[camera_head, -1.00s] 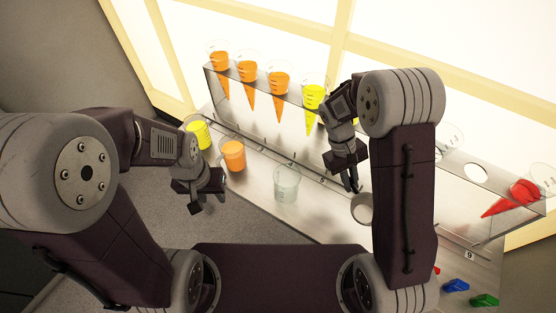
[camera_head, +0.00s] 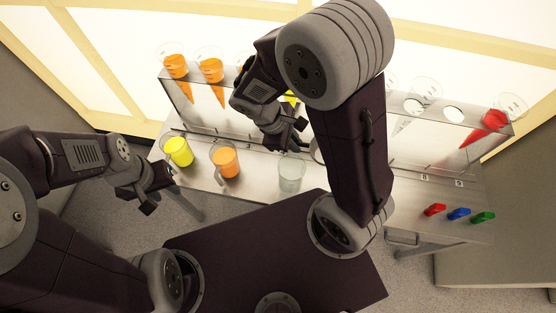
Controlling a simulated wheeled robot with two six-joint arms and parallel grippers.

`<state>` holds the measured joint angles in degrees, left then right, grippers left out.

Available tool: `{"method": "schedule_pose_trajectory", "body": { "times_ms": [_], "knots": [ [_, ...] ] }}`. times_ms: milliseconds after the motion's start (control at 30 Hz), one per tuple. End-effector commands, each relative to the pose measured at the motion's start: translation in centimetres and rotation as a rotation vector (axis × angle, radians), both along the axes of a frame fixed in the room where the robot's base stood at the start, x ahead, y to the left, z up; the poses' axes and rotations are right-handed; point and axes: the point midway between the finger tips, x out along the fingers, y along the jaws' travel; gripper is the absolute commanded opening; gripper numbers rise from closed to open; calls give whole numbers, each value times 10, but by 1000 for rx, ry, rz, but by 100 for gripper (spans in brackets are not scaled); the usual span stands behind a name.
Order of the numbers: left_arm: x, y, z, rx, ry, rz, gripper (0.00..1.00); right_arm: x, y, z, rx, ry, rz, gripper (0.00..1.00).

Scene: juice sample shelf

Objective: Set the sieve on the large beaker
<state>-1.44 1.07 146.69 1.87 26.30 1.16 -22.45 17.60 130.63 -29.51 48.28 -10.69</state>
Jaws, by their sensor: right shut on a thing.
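A clear, colourless beaker (camera_head: 291,175) stands upright on the bench, right of the orange one; I take it as the large beaker. My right gripper (camera_head: 302,124) is above and behind it, shut on the sieve. Only a sliver of the sieve's pale round rim (camera_head: 315,151) shows, just right of the beaker's top; my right arm hides the rest. I cannot tell whether sieve and beaker touch. My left gripper (camera_head: 155,193) is open and empty, in front of the bench, below the yellow beaker.
A yellow-filled beaker (camera_head: 178,152) and an orange-filled beaker (camera_head: 226,161) stand to the left. Behind is a rack (camera_head: 440,133) with orange, yellow and red cones. Red (camera_head: 434,210), blue (camera_head: 458,214) and green (camera_head: 482,218) small pieces lie at the right front of the bench.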

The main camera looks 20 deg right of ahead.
Motion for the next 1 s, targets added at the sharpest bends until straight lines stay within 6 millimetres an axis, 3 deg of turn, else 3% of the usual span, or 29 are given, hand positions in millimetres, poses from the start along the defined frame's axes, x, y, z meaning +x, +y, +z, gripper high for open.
{"method": "schedule_pose_trajectory", "body": {
  "times_ms": [200, 333, 533, 767, 967, 1000],
  "knots": [
    [0, 0, 1, 0, 0, 0, 36, 21, 56, -36, -3, 3, 4, 0],
    [0, 0, 2, 0, 0, 0, 36, 29, 76, -48, -1, 1, 0, 0],
    [0, 0, 1, 0, 0, 0, 36, 31, 82, -55, -2, 1, -1, 0],
    [0, 0, 0, 0, 0, 0, 36, 30, 82, -91, -3, 2, -2, 0],
    [0, 0, 0, 0, 0, 0, 36, 31, 82, -93, 1, 0, -1, 0],
    [0, 0, 0, 0, 0, 0, 36, 31, 82, -93, 1, -1, -2, 18]
  ]
}}
